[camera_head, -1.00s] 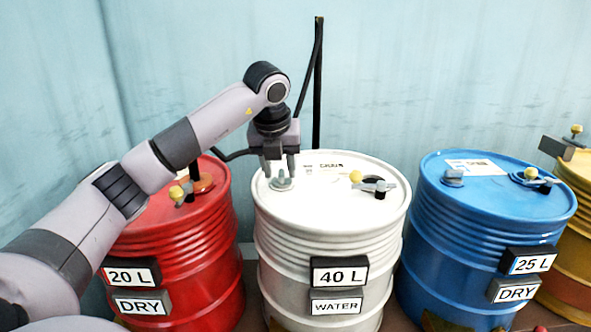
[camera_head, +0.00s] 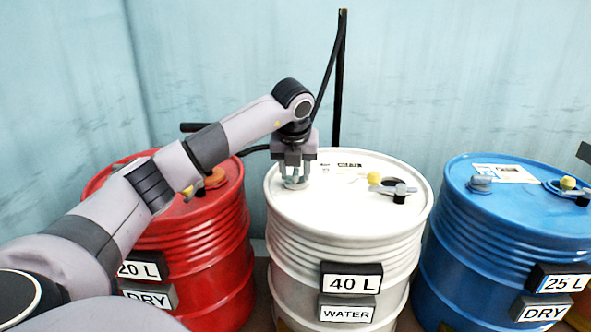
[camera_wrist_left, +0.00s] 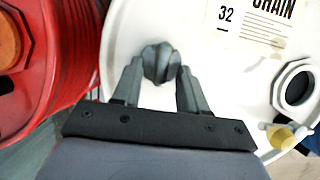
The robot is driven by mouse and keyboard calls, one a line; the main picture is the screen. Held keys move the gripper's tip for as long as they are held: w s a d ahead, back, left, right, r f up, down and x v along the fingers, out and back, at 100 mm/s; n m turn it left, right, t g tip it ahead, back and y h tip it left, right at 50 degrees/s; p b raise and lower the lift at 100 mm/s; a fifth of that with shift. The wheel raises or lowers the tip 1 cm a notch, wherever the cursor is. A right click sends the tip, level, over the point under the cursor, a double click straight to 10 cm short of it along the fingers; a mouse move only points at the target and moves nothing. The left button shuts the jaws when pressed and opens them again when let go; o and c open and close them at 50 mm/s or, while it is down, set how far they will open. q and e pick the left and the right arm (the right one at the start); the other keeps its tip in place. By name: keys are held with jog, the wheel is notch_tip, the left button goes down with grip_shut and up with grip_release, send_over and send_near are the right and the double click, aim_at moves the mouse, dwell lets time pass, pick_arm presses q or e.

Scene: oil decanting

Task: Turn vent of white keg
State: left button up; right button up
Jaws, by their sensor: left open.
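The white keg (camera_head: 345,225) stands in the middle, with plates reading 40 L and WATER on its front. Its grey vent knob (camera_head: 296,183) sits at the left of the lid. My left gripper (camera_head: 295,172) points down over the vent. In the left wrist view the vent (camera_wrist_left: 160,62) lies between the tips of the open left gripper (camera_wrist_left: 158,75), one finger on each side. I cannot tell whether the fingers touch it. My right gripper is not in view.
A yellow-knobbed tap (camera_head: 395,189) lies at the right of the white lid. A red keg (camera_head: 200,245) stands at left, a blue keg (camera_head: 490,250) at right. A dark pole with a hose (camera_head: 338,80) rises behind the white keg.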

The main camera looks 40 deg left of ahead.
pick_arm(q)
jog(key=shift+c, duration=0.6)
grip_shut()
